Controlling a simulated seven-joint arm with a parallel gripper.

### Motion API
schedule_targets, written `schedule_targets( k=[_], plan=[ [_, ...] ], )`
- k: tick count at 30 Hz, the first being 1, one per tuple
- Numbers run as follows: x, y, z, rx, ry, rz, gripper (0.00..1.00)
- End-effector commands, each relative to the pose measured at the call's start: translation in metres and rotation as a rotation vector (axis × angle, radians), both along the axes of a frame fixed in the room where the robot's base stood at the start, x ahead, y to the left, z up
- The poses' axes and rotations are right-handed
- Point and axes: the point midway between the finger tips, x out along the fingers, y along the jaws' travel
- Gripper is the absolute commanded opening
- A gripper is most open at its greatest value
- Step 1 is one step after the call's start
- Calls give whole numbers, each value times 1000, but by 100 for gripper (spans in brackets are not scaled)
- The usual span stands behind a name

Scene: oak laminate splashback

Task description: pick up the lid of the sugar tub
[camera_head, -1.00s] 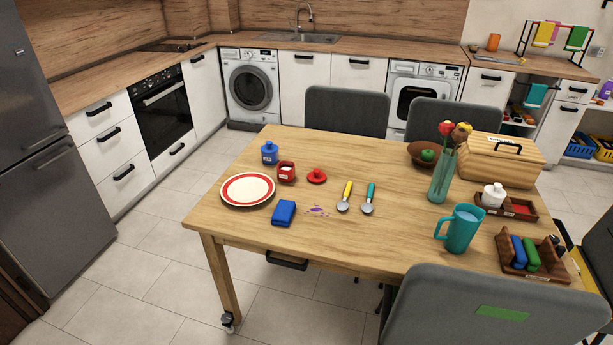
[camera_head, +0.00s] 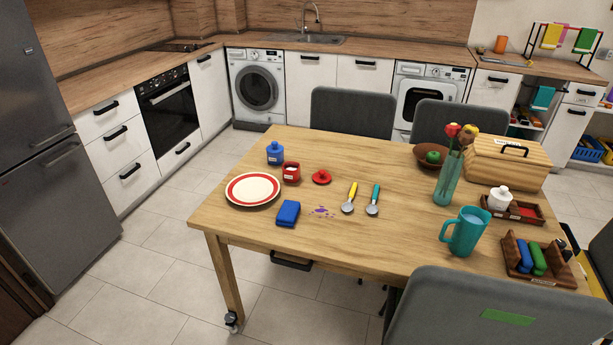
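A red tub (camera_head: 291,172) with a pale label stands open on the wooden table (camera_head: 330,245), with white contents showing inside. A round red lid with a knob (camera_head: 321,177) lies flat on the table just right of it, apart from it. A blue tub with its lid on (camera_head: 275,153) stands behind and left of the red tub. A white lidded tub (camera_head: 499,198) stands in a wooden tray at the right. The labels are too small to read, so I cannot tell for sure which tub holds sugar. My gripper is not in view.
A red-rimmed plate (camera_head: 252,189), a blue folded cloth or block (camera_head: 288,213), a purple stain (camera_head: 321,211) and two spoons (camera_head: 349,199) lie near the lid. Chairs (camera_head: 350,112) edge the table.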

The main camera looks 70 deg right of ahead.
Motion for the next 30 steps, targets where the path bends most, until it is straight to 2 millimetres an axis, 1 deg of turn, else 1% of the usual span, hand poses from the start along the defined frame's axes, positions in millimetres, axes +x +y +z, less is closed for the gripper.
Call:
schedule_targets(
  k=[1,2,23,24,30],
  plan=[
    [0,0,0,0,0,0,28],
    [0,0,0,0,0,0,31],
    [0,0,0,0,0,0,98],
    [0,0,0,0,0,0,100],
    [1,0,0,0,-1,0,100]
  ],
)
